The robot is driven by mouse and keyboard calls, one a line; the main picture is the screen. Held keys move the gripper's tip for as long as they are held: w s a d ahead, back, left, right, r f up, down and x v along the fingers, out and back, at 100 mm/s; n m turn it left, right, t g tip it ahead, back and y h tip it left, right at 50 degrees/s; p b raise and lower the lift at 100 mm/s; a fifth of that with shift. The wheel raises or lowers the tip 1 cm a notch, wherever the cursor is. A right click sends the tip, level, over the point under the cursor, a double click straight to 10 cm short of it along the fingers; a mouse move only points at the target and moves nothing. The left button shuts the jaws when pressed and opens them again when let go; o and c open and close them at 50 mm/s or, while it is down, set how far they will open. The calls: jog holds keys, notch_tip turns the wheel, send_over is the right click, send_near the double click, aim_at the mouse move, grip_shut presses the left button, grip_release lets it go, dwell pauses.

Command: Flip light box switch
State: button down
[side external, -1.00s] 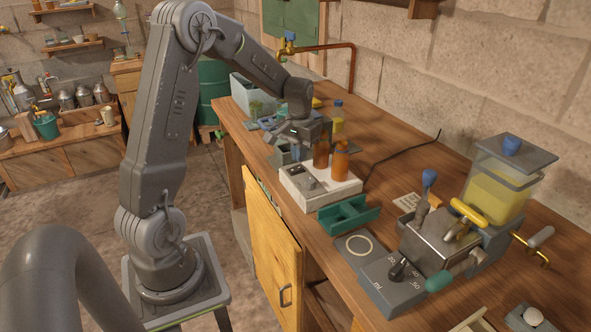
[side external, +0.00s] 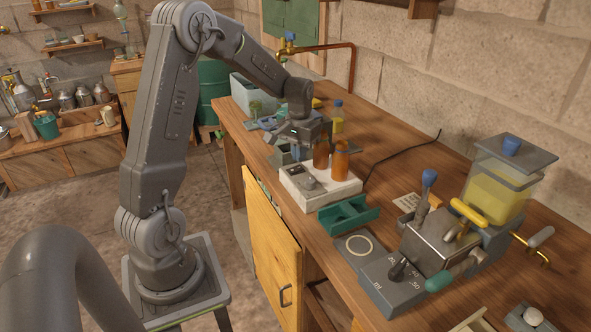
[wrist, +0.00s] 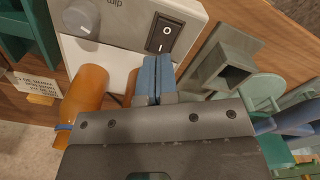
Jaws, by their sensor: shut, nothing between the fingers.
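The light box is a low white box (side external: 339,197) on the bench in the side view, with a grey panel and a round knob on top. The wrist view shows its panel (wrist: 118,36) with the knob (wrist: 82,18) and a black rocker switch (wrist: 165,33) marked I and O. My gripper (side external: 297,154) is over the back left part of the box.
Two amber bottles (side external: 341,160) stand on the light box close beside my fingers; one (wrist: 88,92) shows large in the wrist view. A green tray (side external: 349,216) sits in front of the box.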

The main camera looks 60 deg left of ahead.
aim_at(300, 167)
jog(key=shift+f, duration=1.3)
dwell(0.5)
jog(key=shift+r, duration=3.55)
jog(key=s+d+r+m+t, duration=0.1)
jog(key=s+d+r, duration=0.1)
jog(key=d+r, duration=0.3)
jog(key=s+d+r+m+t, duration=0.1)
jog(key=s+d+r+m, duration=0.15)
jog(key=d, duration=0.45)
jog(key=s+d+r+m+t, duration=0.1)
jog(key=s+d+m+t, duration=0.1)
jog(key=s+d, duration=0.9)
jog(key=shift+s+d+r+t, duration=0.2)
jog(key=shift+s+r+t, duration=0.15)
jog(key=shift+s+t, duration=0.5)
jog(key=shift+m, duration=0.25)
